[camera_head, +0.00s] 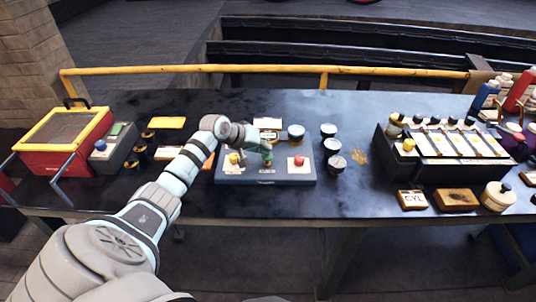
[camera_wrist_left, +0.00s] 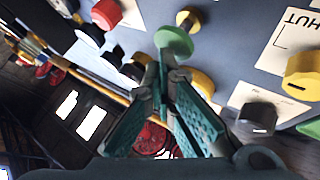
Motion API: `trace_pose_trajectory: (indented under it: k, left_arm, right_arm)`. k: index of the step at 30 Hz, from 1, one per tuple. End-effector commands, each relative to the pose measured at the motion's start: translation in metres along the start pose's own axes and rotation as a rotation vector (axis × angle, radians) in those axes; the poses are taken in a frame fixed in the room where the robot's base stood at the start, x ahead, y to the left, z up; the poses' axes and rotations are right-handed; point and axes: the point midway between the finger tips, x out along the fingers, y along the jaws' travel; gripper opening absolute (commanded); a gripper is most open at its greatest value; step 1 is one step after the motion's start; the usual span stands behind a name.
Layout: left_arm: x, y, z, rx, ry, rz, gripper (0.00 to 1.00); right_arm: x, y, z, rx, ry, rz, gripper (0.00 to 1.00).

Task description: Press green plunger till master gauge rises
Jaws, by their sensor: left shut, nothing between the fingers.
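The grey-blue panel (camera_head: 268,179) stands near the middle of the bench with a yellow knob (camera_head: 234,158) at left and a red knob (camera_head: 298,160) at right. The green plunger shows in the left wrist view as a round green cap (camera_wrist_left: 174,41) on a brass stem. My left gripper (camera_head: 264,150) is over the panel between the yellow and red knobs. In the wrist view its fingertips (camera_wrist_left: 164,62) are closed together right at the green cap's edge. I cannot tell whether they touch it. I cannot pick out the master gauge for certain or read any dial.
A valve rack (camera_head: 445,143) is at right, a red and yellow box (camera_head: 62,140) at left. A yellow rail (camera_head: 200,69) runs behind the bench.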

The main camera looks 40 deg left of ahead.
Motion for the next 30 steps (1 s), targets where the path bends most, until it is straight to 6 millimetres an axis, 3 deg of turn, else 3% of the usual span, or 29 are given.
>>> trace_pose_trajectory:
  k: [30]
  left_arm:
    - [0.0097,-0.0078,0.0088,-0.002,-0.006,-0.002,0.0]
  right_arm:
    - [0.0053,-0.0001,0.0005,0.0,0.0,0.0,0.4]
